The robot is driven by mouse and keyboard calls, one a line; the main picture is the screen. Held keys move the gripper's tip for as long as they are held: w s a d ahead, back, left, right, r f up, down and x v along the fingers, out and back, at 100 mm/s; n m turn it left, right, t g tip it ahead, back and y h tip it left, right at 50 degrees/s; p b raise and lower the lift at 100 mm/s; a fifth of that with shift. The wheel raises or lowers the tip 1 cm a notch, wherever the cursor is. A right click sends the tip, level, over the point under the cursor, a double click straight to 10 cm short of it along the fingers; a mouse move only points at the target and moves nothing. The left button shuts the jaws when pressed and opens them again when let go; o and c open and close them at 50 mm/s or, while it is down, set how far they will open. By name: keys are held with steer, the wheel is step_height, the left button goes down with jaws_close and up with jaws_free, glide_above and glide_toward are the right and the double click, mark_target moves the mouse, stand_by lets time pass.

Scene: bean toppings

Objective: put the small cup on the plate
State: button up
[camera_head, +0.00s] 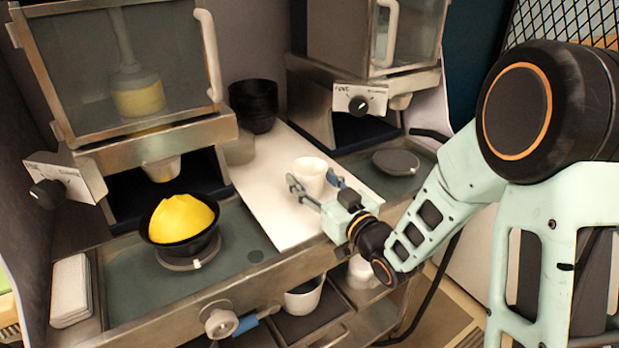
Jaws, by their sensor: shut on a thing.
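The small white cup (310,172) stands upright over the white counter strip in the middle. My gripper (317,187) reaches in from the right and is shut on the cup, with one finger on each side of it. I cannot tell whether the cup's base touches the counter. A round dark grey plate (396,161) lies empty on the tray under the right dispenser, to the right of the cup.
A black bowl with yellow contents (181,223) sits under the left dispenser on another round plate (189,259). Dark stacked bowls (254,105) stand behind the cup. The right dispenser (362,78) overhangs the right plate. White counter (280,205) is clear in front.

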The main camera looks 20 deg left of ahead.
steer(key=shift+f, duration=0.2)
steer(key=o, duration=0.7)
steer(key=shift+o, duration=0.2)
steer(key=shift+r, duration=0.1)
